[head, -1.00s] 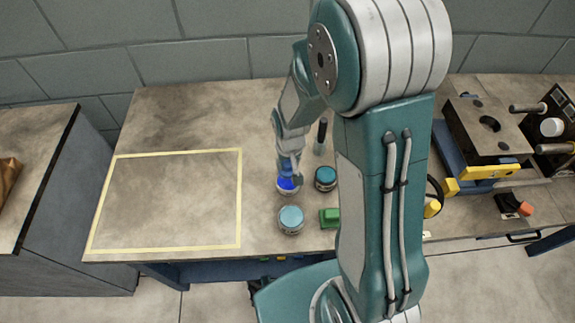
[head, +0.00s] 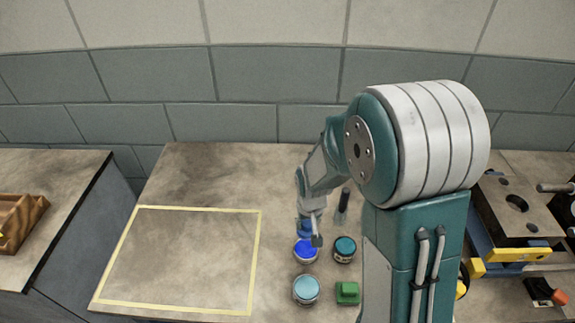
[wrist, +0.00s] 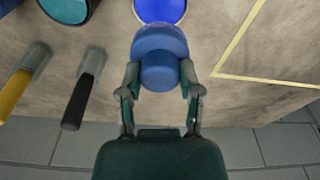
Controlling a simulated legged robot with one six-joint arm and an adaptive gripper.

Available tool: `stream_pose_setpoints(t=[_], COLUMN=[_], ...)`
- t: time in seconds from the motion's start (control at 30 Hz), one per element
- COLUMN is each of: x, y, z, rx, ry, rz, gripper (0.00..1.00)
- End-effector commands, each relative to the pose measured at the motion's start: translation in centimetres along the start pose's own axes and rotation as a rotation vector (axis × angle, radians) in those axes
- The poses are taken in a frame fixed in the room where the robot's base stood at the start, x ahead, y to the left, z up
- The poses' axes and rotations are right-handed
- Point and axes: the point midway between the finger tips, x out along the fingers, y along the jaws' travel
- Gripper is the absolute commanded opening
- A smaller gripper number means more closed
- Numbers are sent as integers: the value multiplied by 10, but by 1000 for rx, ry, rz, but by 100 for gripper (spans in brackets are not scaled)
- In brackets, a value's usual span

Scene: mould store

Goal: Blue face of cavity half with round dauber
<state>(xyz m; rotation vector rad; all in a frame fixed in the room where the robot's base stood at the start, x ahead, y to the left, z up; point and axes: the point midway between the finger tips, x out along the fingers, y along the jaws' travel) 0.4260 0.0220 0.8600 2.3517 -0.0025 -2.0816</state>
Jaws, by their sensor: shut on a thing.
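My gripper (wrist: 160,84) is shut on a round dauber (wrist: 160,45) with a blue handle and a wide, round blue head. In the head view the dauber (head: 305,228) shows as a small blue patch under my gripper (head: 312,215), just behind an open tin of bright blue (head: 306,250). In the wrist view this blue tin (wrist: 160,9) is past the dauber's head at the top edge. A steel mould block with a round hole (head: 498,206) stands at the right; I cannot tell whether it is the cavity half. My arm hides part of the bench beside it.
A dark teal tin (head: 345,248), a light-blue tin (head: 306,289) and a green block (head: 347,292) stand near the blue tin. Brushes with yellow (wrist: 20,84) and black (wrist: 84,90) handles lie nearby. The yellow-taped area (head: 185,258) at left is empty.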

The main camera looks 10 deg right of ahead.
Motion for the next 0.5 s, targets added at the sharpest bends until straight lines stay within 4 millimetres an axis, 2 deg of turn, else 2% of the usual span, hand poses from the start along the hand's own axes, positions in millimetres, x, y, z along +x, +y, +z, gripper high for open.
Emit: stream_pose_setpoints(t=[0.2,0.3,0.5], x=[24,34,44], y=[11,16,21], z=[-49,-68,-86], rx=[3,1,0], ry=[-1,-1,0], rz=[1,1,0], gripper=[9,9,9])
